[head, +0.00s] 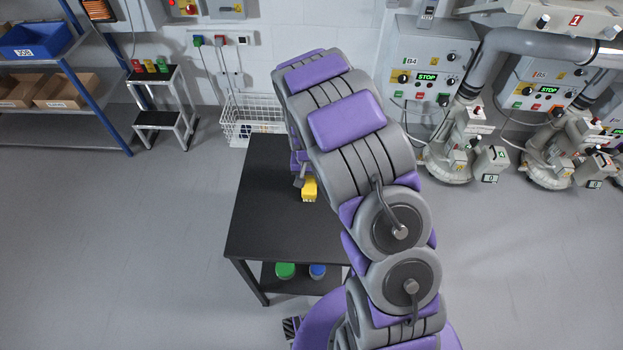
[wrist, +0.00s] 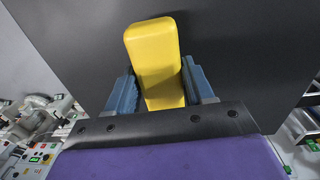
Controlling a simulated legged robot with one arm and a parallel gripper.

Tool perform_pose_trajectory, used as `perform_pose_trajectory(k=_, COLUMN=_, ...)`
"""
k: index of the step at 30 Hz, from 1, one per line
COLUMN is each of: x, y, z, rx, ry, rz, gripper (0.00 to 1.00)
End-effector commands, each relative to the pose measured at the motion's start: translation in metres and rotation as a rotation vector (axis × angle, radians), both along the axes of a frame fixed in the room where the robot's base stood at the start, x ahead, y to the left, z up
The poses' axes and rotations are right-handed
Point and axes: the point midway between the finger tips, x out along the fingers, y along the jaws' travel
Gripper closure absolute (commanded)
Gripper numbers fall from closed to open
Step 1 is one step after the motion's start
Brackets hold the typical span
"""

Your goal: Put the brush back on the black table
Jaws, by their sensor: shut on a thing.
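The brush shows as a yellow block (wrist: 157,62) in the wrist view, held between the two blue-grey fingers of my gripper (wrist: 161,88). In the head view the yellow brush (head: 309,188) appears over the black table (head: 262,215), just below my gripper (head: 300,178). My gripper is shut on it. My arm hides most of the gripper and the right part of the table. I cannot tell whether the brush touches the tabletop. The dark tabletop (wrist: 240,50) fills much of the wrist view behind the brush.
The left and front of the tabletop are clear. A green container (head: 285,270) and a blue one (head: 318,270) stand on the lower shelf. A white wire basket (head: 240,118) is behind the table. Blower machines (head: 450,120) stand at right, a step stool (head: 160,105) at left.

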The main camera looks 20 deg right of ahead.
Motion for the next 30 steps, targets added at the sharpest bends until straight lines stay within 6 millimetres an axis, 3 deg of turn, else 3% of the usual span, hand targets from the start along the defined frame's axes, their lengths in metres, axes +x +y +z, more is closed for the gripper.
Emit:
perform_pose_trajectory(k=2, x=0.000, y=-0.005, z=0.000, rx=0.006, ry=0.000, rz=-0.005, gripper=0.76)
perform_pose_trajectory(k=3, x=0.000, y=-0.007, z=0.000, rx=0.009, ry=0.001, rz=-0.005, gripper=0.45)
perform_pose_trajectory(k=10, x=0.000, y=-0.011, z=0.001, rx=0.013, ry=0.001, rz=-0.004, gripper=0.23)
perform_pose_trajectory(k=23, x=0.000, y=-0.002, z=0.006, rx=0.002, ry=0.000, rz=-0.003, gripper=0.22)
perform_pose_trajectory(k=30, x=0.001, y=-0.009, z=0.039, rx=0.012, ry=-0.003, rz=-0.003, gripper=0.22)
